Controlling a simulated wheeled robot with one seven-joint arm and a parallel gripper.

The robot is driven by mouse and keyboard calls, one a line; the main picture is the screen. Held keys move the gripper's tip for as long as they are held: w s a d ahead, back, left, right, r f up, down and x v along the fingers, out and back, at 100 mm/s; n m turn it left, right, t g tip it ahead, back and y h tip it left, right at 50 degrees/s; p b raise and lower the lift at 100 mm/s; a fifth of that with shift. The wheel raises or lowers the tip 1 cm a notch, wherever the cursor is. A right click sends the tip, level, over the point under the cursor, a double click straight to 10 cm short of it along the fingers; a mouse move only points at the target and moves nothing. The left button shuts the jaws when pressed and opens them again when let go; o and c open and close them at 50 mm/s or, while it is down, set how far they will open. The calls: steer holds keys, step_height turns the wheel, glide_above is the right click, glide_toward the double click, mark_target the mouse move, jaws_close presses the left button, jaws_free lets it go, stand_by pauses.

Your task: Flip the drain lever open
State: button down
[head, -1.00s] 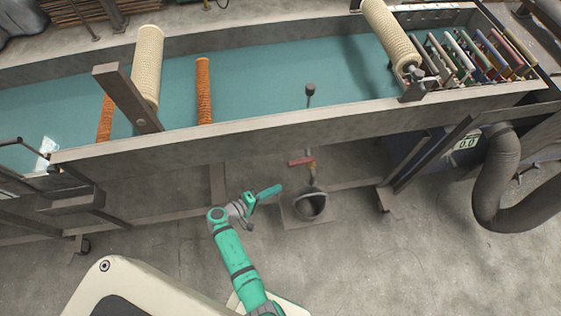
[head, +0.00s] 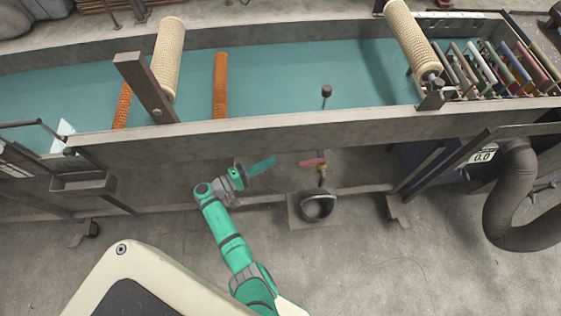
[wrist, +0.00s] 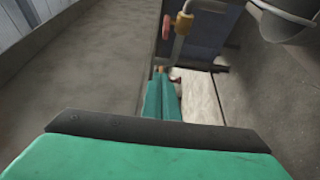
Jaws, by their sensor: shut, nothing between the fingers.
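The drain lever (head: 312,162) is a red handle on a brass-coloured valve (head: 322,173) below the trough's front wall. In the wrist view the red lever (wrist: 166,26) and the brass valve (wrist: 184,22) show near the top. My gripper (head: 274,159) is shut and empty. It lies left of the lever at about the same height in the head view, with a visible gap between them. In the wrist view my gripper's fingers (wrist: 161,75) point up the picture toward the lever, apart from it.
A dark round bucket (head: 318,207) stands on the floor below the valve. The long trough's front wall (head: 240,130) runs above my gripper. A frame leg (head: 395,208) stands right of the bucket, and a thick hose (head: 500,200) hangs farther right.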

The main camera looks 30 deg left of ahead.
mark_target(312, 163)
steer(key=w+d, duration=0.4)
steer(key=d, duration=0.3)
steer(key=shift+w+d, duration=0.2)
steer(key=shift+w, duration=0.15)
steer(key=shift+d, duration=0.15)
stand_by(0.3)
